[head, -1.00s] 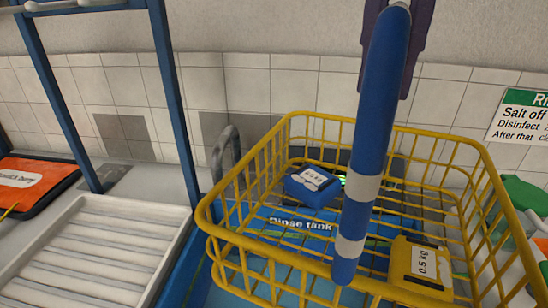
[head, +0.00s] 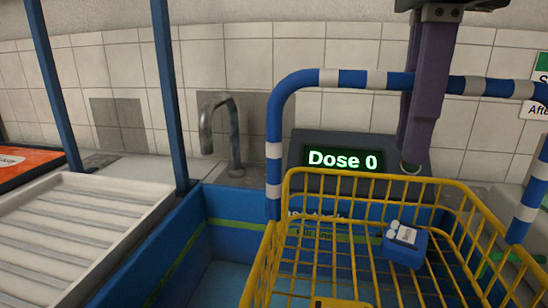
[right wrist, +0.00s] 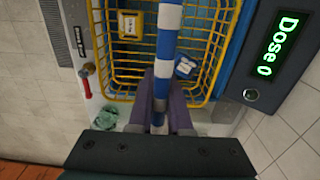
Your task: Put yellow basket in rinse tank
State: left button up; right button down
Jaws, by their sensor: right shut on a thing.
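The yellow wire basket (head: 285,230) hangs from its blue-and-white striped handle (head: 300,80) at the right of the head view. My right gripper (head: 413,155) is shut on that handle, and its purple fingers flank the handle in the right wrist view (right wrist: 163,90). A blue block (head: 405,246) lies in the basket. A yellow block (right wrist: 130,24) also lies in it, mostly cut off in the head view. The blue rinse tank (head: 222,236) shows behind and left of the basket, its label partly hidden by the wires. I cannot tell the basket's height over it. My left gripper is out of view.
A dark display reading "Dose 0" (head: 343,160) stands behind the basket. A metal tap (head: 222,130) rises behind the tank. A white ribbed drainer (head: 80,225) and blue posts (head: 170,90) stand at the left. A tiled wall closes the back.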

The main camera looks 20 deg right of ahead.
aim_at(377, 286)
notch_tip(377, 286, down, 15)
jog(key=b, duration=0.3)
jog(key=shift+r, duration=0.1)
jog(key=shift+f+b, duration=0.35)
jog(key=shift+f, duration=2.05)
jog(key=c, duration=0.8)
grip_release()
jog(key=shift+c, duration=0.2)
